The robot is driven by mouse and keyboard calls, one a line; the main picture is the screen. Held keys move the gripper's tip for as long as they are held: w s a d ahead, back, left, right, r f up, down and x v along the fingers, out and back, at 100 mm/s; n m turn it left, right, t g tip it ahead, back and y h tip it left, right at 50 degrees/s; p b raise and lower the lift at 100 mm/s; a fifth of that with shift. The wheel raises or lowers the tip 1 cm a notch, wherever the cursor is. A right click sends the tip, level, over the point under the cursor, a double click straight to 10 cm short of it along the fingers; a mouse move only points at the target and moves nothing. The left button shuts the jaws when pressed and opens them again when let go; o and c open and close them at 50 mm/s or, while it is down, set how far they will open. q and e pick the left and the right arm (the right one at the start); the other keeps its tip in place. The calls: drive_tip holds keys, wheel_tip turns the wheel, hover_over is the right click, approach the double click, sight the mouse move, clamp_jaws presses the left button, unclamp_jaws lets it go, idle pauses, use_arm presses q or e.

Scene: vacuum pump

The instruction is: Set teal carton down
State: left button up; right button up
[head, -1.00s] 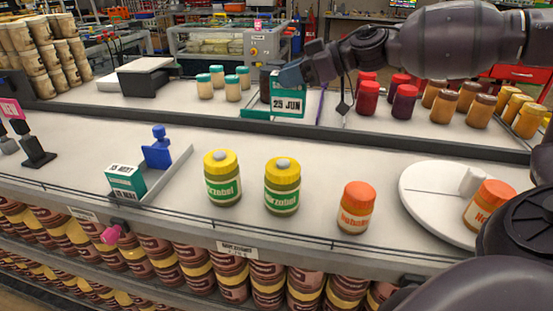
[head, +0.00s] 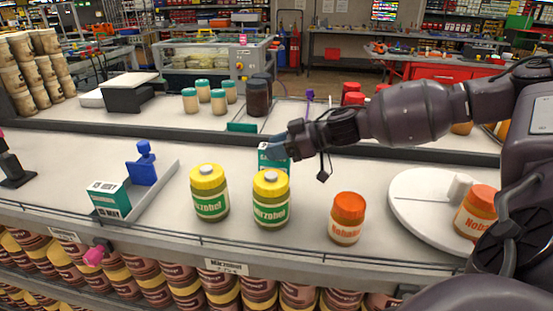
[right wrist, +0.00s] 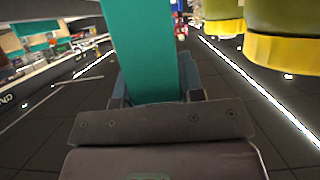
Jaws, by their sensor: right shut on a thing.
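The teal carton (head: 268,162) is in my right gripper (head: 277,150), behind the right-hand yellow-lidded jar (head: 271,200), which hides its lower part. I cannot tell whether its base touches the shelf. In the right wrist view the carton (right wrist: 145,50) stands between the two fingers of my right gripper (right wrist: 155,88), which is shut on it. A second teal-and-white carton (head: 109,200) sits at the left beside a blue figure-shaped holder (head: 143,165). My left gripper is not in view.
Another yellow-lidded jar (head: 209,195) and an orange-lidded jar (head: 347,218) stand on the front shelf. A white round plate (head: 415,190) is at the right. Teal-lidded jars (head: 204,90) and dark jars (head: 258,97) stand on the rear shelf. The shelf left of the yellow-lidded jars has free room.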

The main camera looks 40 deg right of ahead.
drive_tip(key=shift+f, duration=1.6)
drive_tip(key=shift+f, duration=0.2)
drive_tip(key=o, duration=0.9)
drive_tip(key=shift+r, duration=0.15)
